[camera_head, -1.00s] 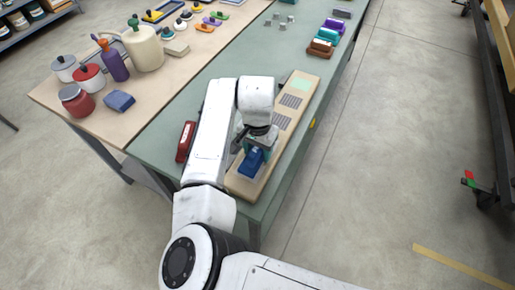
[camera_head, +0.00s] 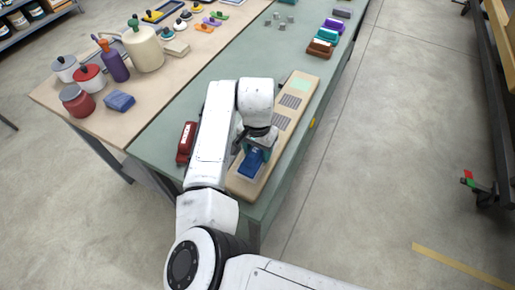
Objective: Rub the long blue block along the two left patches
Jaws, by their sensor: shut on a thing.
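The long blue block (camera_head: 251,164) is in my gripper (camera_head: 254,154), which is shut on it. The block is at the near end of a long tan board (camera_head: 243,187) and partly hides a pale patch there. I cannot tell whether it touches the board. Farther up the board are two grey lined patches, one nearer (camera_head: 281,122) and one farther (camera_head: 291,101). A pale green patch (camera_head: 301,85) is at the far end. My arm covers part of the board's left side.
A dark red block (camera_head: 186,143) lies left of my arm on the green table (camera_head: 165,130). Several coloured blocks (camera_head: 328,38) stand at the far right edge. Jars, bottles and a blue sponge-like block (camera_head: 119,101) are on the tan table at left.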

